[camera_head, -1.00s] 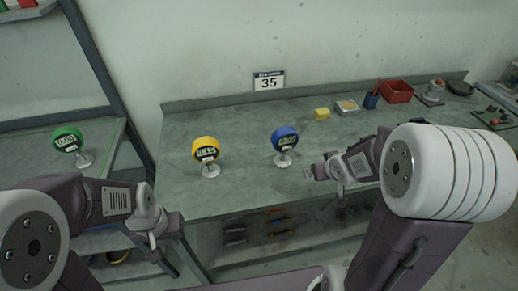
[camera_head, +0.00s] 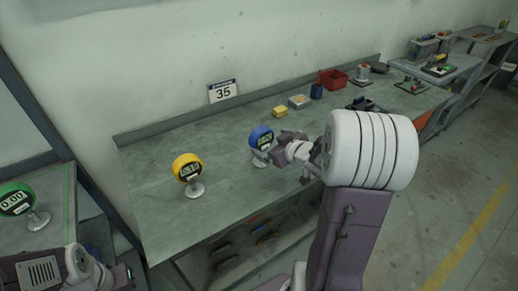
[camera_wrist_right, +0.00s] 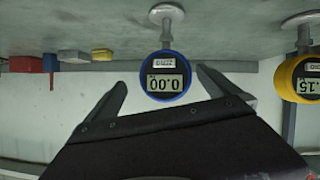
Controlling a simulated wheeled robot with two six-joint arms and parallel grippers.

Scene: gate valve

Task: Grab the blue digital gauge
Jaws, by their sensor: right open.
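The blue digital gauge (camera_head: 261,138) stands upright on its stem and round foot on the grey workbench (camera_head: 150,219). My right gripper (camera_head: 277,151) is right beside it, at its right in the head view, and partly covers it. In the right wrist view the picture is upside down; the blue gauge (camera_wrist_right: 165,76) reads 0.00 and shows between the two spread fingers of my right gripper (camera_wrist_right: 162,84). The fingers are open, and no contact shows. My left gripper (camera_head: 122,277) is at the lower left, too unclear to read.
A yellow gauge (camera_head: 187,168) stands left of the blue one, a green gauge (camera_head: 17,199) on the left table. A yellow block (camera_head: 279,112), dark blue cup (camera_head: 316,91) and red bin (camera_head: 333,79) stand farther back. The bench between the yellow and blue gauges is clear.

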